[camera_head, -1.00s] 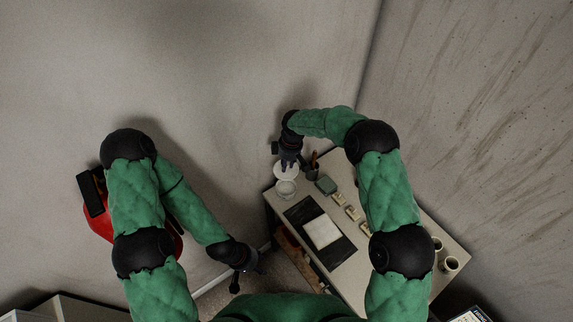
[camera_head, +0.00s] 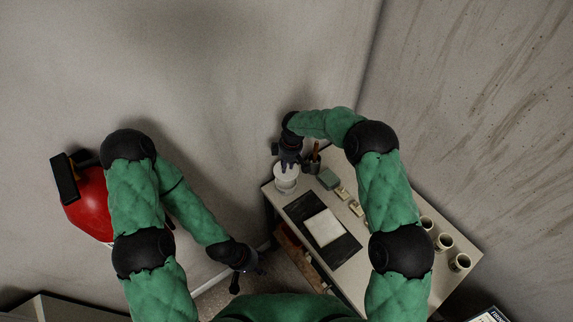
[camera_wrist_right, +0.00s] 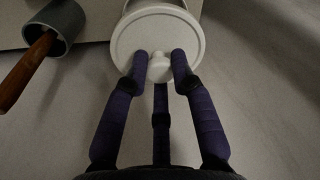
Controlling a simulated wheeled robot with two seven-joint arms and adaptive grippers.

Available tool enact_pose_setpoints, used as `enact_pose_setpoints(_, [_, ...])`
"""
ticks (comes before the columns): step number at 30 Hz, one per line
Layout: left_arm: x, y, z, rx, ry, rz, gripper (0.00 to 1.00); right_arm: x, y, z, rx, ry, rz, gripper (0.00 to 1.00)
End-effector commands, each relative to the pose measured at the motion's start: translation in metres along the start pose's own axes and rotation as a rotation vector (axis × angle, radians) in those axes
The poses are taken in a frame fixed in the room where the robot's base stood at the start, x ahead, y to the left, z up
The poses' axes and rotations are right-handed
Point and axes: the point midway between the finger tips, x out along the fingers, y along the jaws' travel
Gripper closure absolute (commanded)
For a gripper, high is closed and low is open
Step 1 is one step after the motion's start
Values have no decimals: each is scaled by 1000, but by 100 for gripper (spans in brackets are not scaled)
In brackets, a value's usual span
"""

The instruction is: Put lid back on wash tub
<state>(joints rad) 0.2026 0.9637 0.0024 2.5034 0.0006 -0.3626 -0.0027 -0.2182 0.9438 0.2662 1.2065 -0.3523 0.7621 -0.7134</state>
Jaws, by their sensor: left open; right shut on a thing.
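The white round lid (camera_wrist_right: 128,35) has a small knob, and my right gripper (camera_wrist_right: 160,62) is shut on that knob. In the head view, my right gripper (camera_head: 288,164) is at the far left corner of the table, with the lid over the wash tub (camera_head: 286,186). In the wrist view, a bit of the tub (camera_wrist_right: 150,3) shows past the lid's far edge. I cannot tell whether the lid touches the rim. My left gripper (camera_head: 249,266) is open and empty, off the table at the lower left.
A grey tool cup (camera_wrist_right: 62,20) with a wooden-handled tool stands beside the lid. A red object (camera_head: 88,203) is at the left.

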Motion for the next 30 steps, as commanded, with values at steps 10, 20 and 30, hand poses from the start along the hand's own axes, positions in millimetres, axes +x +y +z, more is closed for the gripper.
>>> enact_pose_setpoints(10, [10,-4,0,0,0,0,55,28,0,4,0,-1,-1,100])
enact_pose_setpoints(20, [28,-10,-1,0,0,0,55,54,0,7,0,0,0,100])
enact_pose_setpoints(30, [29,-10,-1,0,0,0,55,57,0,7,0,0,0,100])
